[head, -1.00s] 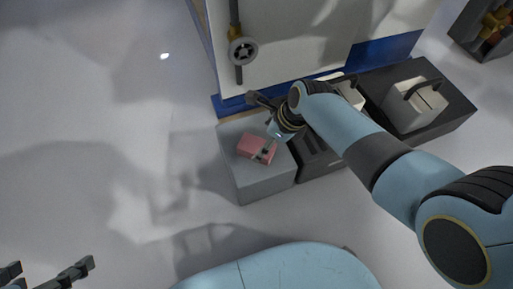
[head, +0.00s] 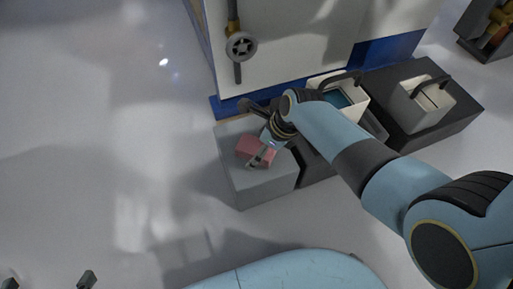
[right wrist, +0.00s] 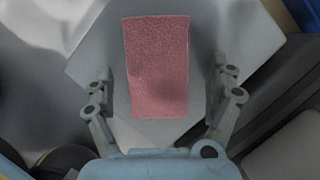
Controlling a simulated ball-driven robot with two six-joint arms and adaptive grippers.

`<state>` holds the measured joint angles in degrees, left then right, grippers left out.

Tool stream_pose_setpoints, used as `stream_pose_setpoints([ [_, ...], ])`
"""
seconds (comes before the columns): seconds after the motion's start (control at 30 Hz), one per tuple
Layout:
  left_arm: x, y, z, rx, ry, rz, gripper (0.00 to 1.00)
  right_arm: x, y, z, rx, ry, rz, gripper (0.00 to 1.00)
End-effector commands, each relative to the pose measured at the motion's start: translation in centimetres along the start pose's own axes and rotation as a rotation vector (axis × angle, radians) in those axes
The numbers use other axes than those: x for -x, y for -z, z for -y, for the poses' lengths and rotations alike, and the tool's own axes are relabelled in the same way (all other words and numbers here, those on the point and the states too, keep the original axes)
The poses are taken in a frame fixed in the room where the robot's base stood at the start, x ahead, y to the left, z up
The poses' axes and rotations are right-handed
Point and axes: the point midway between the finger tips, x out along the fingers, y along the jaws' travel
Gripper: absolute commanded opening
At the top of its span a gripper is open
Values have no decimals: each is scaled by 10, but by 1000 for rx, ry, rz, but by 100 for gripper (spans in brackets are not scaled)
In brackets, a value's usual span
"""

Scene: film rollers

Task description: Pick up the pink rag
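The pink rag (head: 254,150) lies flat on top of a grey block (head: 262,183) in the head view. In the right wrist view the rag (right wrist: 157,68) is a textured pink rectangle between the two fingers. My right gripper (right wrist: 163,85) is open, with one finger on each side of the rag and nothing held. In the head view my right gripper (head: 258,158) is above the rag and covers part of it. Whether it touches the rag is unclear. My left gripper (head: 48,282) shows only as two dark, separated fingertips at the bottom left, apart from everything.
A white container with blue inside (head: 341,97) and a white handled box (head: 424,100) stand to the right on dark blocks. A white panel with a valve wheel (head: 241,47) rises behind the grey block. The floor (head: 90,130) at left is clear.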

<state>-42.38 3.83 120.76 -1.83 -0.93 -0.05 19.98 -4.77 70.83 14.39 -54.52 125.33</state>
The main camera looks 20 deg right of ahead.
Motion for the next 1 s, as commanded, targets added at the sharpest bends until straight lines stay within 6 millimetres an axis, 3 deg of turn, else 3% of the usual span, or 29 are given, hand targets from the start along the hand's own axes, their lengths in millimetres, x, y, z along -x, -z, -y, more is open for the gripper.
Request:
stream_pose_setpoints([
  [0.07, 0, 0, 0, 0, 0, 0, 85, 0, 0, 0, 0, 0, 0, 80],
  [0.4, 0, 0, 0, 0, 0, 1, 85, 0, 0, 0, 0, 0, 0, 36],
  [0.5, 0, 0, 0, 0, 0, 1, 85, 0, 0, 0, 0, 0, 0, 29],
  [0.83, 0, -1, 0, 1, 0, 16, 85, 2, -1, 0, 0, 0, 0, 29],
  [1.0, -3, 10, 2, 4, 2, 63, 85, 9, -4, 1, 0, 1, 1, 29],
])
